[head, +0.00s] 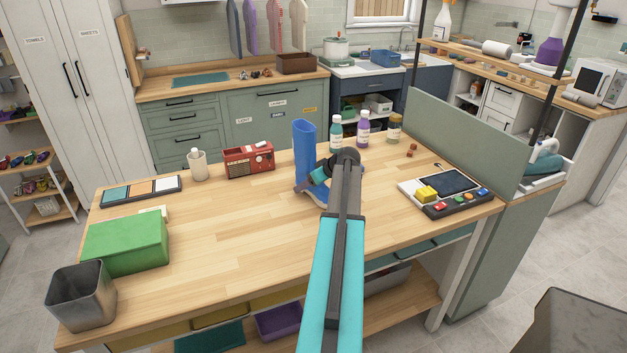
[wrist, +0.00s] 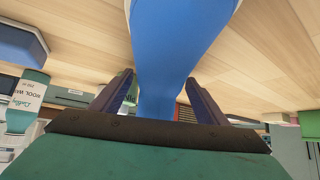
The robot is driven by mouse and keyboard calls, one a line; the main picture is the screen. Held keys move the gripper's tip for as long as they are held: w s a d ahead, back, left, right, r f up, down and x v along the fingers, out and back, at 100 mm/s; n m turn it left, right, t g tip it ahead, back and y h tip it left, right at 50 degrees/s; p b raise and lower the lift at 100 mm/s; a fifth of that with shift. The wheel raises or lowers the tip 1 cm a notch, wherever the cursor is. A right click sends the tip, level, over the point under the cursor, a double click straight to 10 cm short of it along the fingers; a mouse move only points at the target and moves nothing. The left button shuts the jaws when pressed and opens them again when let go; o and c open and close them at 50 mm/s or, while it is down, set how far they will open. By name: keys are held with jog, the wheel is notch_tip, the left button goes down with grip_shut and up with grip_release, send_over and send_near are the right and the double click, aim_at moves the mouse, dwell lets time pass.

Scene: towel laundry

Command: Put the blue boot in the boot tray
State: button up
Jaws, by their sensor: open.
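The blue boot (head: 304,148) stands upright on the wooden table, near its far middle. Its lower part is partly hidden by my arm in the head view. My gripper (head: 316,186) is low beside the boot. In the wrist view the boot (wrist: 178,45) passes between the two fingers of my gripper (wrist: 160,80). The fingers are open, one on each side of it, with no clear grip. I cannot tell for sure which thing is the boot tray; a dark grey container (head: 585,325) shows in part at the lower right.
A red radio (head: 248,160) and a white bottle (head: 197,164) stand left of the boot. Several bottles (head: 363,130) stand behind it to the right. A control panel (head: 447,192) lies at right, a green box (head: 126,246) at left. The table's middle left is clear.

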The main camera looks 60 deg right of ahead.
jog(key=shift+c, duration=0.3)
jog(key=c, duration=1.5)
jog(key=shift+r, duration=0.2)
jog(key=shift+r+b, duration=0.8)
jog(key=shift+r, duration=0.55)
jog(key=shift+s+a+r, duration=0.15)
jog(key=shift+s+r, duration=0.05)
jog(key=b, duration=0.4)
send_near(322, 194)
jog(key=w+a+f, duration=0.3)
jog(key=w, duration=0.1)
jog(key=shift+w, duration=0.1)
jog(key=shift+s+a+r, duration=0.15)
jog(key=shift+s+a, duration=0.35)
jog(key=shift+s, duration=0.25)
